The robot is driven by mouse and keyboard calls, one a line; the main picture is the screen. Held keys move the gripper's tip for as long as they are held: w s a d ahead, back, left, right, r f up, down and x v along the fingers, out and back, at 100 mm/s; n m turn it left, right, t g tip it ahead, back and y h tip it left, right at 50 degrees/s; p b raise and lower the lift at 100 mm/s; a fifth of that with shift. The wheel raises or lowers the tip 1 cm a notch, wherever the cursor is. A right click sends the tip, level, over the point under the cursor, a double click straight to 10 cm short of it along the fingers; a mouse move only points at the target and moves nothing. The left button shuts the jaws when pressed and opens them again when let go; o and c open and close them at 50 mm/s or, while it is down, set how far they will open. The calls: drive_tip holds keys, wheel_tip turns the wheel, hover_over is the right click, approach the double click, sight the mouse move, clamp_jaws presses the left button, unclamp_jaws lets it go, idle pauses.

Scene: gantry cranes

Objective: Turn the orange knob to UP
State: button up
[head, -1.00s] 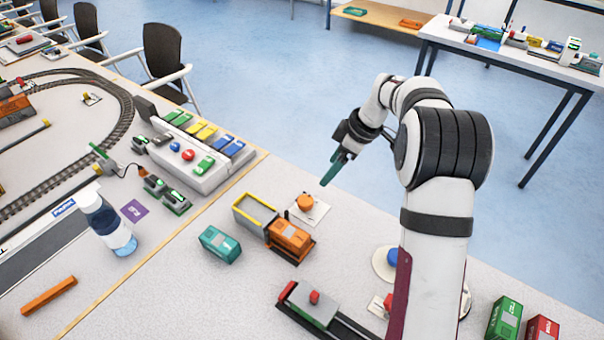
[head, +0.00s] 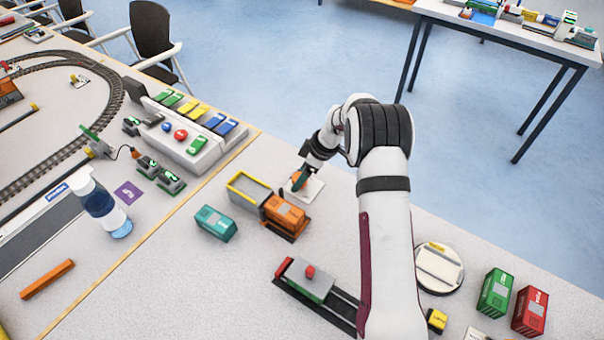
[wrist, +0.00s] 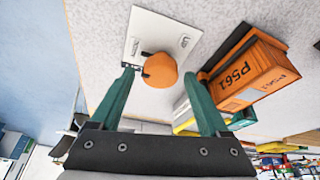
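The orange knob (wrist: 159,70) sits on a white plate (wrist: 148,25) in the wrist view. The plate has a label reading UP at its right side and another label, too small to read surely, at its left. A small dark mark shows at the knob's upper-left edge. My gripper (wrist: 165,73) is open, with one teal finger on each side of the knob. I cannot tell whether the fingers touch it. In the head view my gripper (head: 298,179) is down at the white plate (head: 314,188) and mostly hides the knob.
An orange container marked P561 (wrist: 247,72) stands close beside the right finger; it also shows in the head view (head: 287,214). A grey, yellow-rimmed wagon (head: 248,190) and a teal container (head: 215,223) stand to the left. A button console (head: 185,135) lies farther left.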

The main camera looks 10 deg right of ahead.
clamp_jaws()
drive_tip(key=shift+m, duration=0.3)
drive_tip(key=m, duration=0.2)
drive_tip(key=m+t+h, duration=0.1)
drive_tip(key=m, duration=0.1)
drive_tip(key=shift+s+a+m+t, duration=0.15)
drive_tip(key=shift+m+t, duration=0.15)
drive_tip(key=shift+m, duration=0.1)
drive_tip(key=m+h, duration=0.1)
drive_tip(key=m, duration=0.2)
drive_tip(key=m+h, duration=0.1)
drive_tip(key=m, duration=0.2)
drive_tip(key=shift+a+t+h, duration=0.15)
drive_tip(key=shift+t+h, duration=0.25)
drive_tip(key=m+h, duration=0.1)
drive_tip(key=m, duration=0.2)
drive_tip(key=m+h, duration=0.1)
drive_tip(key=m, duration=0.2)
drive_tip(key=shift+a+m+g, duration=0.2)
drive_tip(key=shift+m+g, duration=0.1)
drive_tip(key=m+h, duration=0.1)
drive_tip(key=m, duration=0.2)
drive_tip(key=m+g+h, duration=0.1)
drive_tip(key=m, duration=0.1)
drive_tip(key=shift+a+m+g, duration=0.1)
drive_tip(key=shift+m+g, duration=0.2)
drive_tip(key=shift+m, duration=0.1)
